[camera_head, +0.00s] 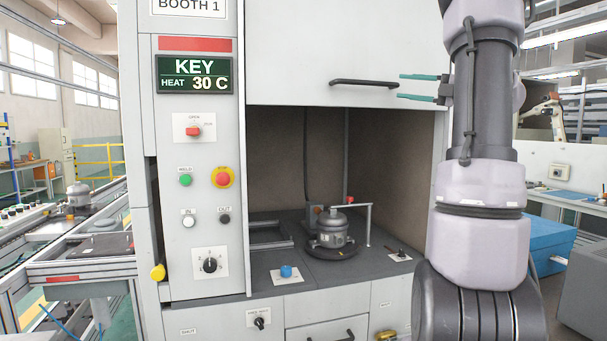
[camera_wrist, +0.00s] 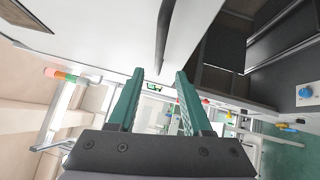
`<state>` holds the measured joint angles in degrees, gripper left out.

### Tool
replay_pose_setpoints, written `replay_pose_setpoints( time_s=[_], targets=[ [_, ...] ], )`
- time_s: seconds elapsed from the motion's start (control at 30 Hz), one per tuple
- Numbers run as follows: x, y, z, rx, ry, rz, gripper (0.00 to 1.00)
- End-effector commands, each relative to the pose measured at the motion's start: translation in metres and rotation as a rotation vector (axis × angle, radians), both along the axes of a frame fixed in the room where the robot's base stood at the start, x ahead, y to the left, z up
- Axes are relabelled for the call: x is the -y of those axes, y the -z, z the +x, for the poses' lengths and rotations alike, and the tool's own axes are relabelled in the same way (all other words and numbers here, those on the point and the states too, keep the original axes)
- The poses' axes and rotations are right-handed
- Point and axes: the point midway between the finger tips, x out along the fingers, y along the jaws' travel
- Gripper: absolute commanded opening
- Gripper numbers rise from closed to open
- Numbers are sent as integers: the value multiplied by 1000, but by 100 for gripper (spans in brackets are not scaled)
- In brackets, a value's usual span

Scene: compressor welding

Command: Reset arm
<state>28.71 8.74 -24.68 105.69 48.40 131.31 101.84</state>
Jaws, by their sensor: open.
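My gripper (camera_head: 404,87) is open and empty in the head view, in front of the booth's raised door at the upper right. Its two green fingers point left, near the right end of the dark door handle (camera_head: 363,83). They look apart from it. In the wrist view the open fingers (camera_wrist: 160,88) show with nothing between them, and the handle (camera_wrist: 165,35) lies beyond them. Under the raised door (camera_head: 300,45), a grey compressor (camera_head: 332,229) stands upright on a dark round base inside the booth.
The control panel left of the opening has a display (camera_head: 194,74) reading KEY, HEAT 30 C, buttons and a dial (camera_head: 210,265). A blue knob (camera_head: 286,271) sits on the booth's front ledge. A conveyor (camera_head: 85,255) runs at left. A blue box (camera_head: 550,245) stands at right.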

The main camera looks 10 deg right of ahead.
Motion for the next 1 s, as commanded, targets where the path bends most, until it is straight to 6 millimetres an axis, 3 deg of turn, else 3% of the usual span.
replay_pose_setpoints(
  time_s=[0.13, 0.27, 0.4, 0.5, 0.63, 0.8, 0.83, 1.0],
  targets=[
    [-27, 6, -5, 37, -28, -112, 50],
    [-94, 31, -25, 170, -123, -436, 50],
    [-176, 79, -73, 471, -341, -953, 50],
    [-213, 117, -111, 761, -544, -1310, 50],
    [-237, 159, -155, 1217, -853, -1728, 50],
    [-240, 191, -188, 1813, -1260, -2103, 50],
    [-240, 193, -191, -1884, 1310, 2129, 50],
    [-238, 199, -199, -1728, 1214, 1768, 50]
  ],
)
